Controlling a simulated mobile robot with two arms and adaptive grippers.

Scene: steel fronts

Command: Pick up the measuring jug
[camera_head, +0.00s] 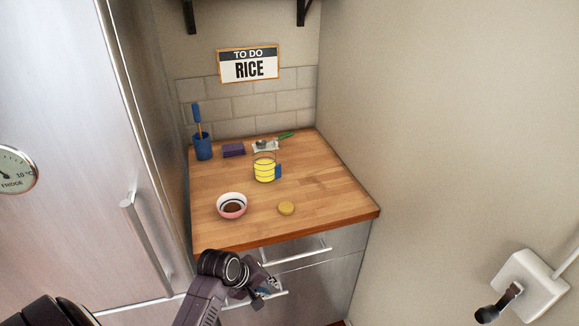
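The measuring jug (265,170) stands upright on the wooden worktop (320,190), near its middle. It is clear, with yellow contents and a blue handle on its right side. My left gripper (266,291) is low in front of the drawer fronts, below the worktop's front edge and well apart from the jug. It is small and dark here, and I cannot tell whether its fingers are open or shut. My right gripper is not in view.
A pink-and-white bowl (232,206) with brown contents and a round yellowish item (286,208) are in front of the jug. Behind are a blue holder (203,147), a purple block (233,150) and a green-handled tool (285,136). A fridge (80,130) borders the left, a wall the right.

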